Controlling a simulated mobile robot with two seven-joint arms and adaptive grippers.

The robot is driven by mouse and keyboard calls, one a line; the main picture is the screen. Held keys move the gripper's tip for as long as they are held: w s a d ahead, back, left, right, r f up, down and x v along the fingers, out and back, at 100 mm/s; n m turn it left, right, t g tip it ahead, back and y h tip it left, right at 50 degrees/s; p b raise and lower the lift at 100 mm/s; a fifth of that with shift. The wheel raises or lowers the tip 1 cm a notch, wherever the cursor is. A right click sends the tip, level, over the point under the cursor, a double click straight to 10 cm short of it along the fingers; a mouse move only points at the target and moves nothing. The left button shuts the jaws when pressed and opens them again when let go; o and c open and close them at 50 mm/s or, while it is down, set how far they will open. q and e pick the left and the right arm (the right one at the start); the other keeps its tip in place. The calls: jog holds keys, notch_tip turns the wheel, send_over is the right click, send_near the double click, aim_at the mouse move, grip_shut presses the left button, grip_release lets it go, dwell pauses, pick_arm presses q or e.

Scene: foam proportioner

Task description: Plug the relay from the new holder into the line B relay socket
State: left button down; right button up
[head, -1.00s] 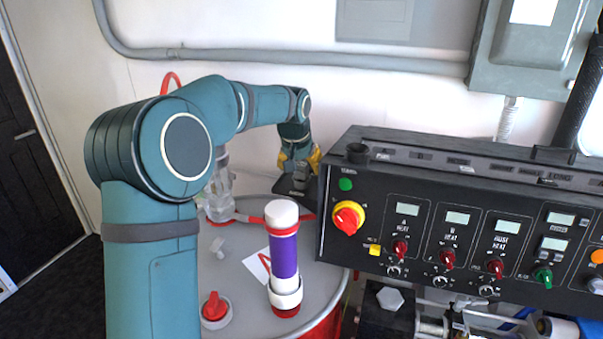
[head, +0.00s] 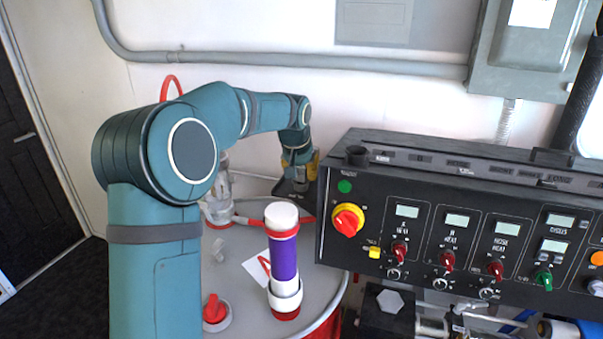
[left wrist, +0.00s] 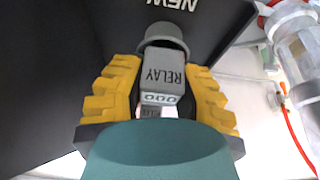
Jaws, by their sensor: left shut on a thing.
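The relay (left wrist: 163,75) is a grey block lettered RELAY. In the left wrist view it stands between the yellow fingers of my left gripper (left wrist: 162,82), which is shut on it. Its far end is at a round grey socket on the black new holder (left wrist: 225,30), marked NEW; I cannot tell whether it is still seated. In the head view my left gripper (head: 299,172) is over the dark holder (head: 285,188), left of the control console, and the relay is hard to make out. I cannot identify the line B relay socket. My right gripper is not in view.
The black console (head: 430,210) with knobs and displays fills the right. A black round fitting (head: 357,154) stands on its top left corner. A purple-banded cylinder (head: 283,258) and a red-handled valve (head: 215,312) are on the grey drum top (head: 245,300). A clear canister (head: 219,190) is left of the gripper.

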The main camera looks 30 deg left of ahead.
pick_arm(q)
notch_tip(320, 180, up, 9)
jog(key=shift+r+p, duration=0.15)
jog(key=shift+p, duration=0.75)
notch_tip(320, 180, up, 6)
jog(key=p, duration=0.5)
jog(key=shift+f, duration=0.2)
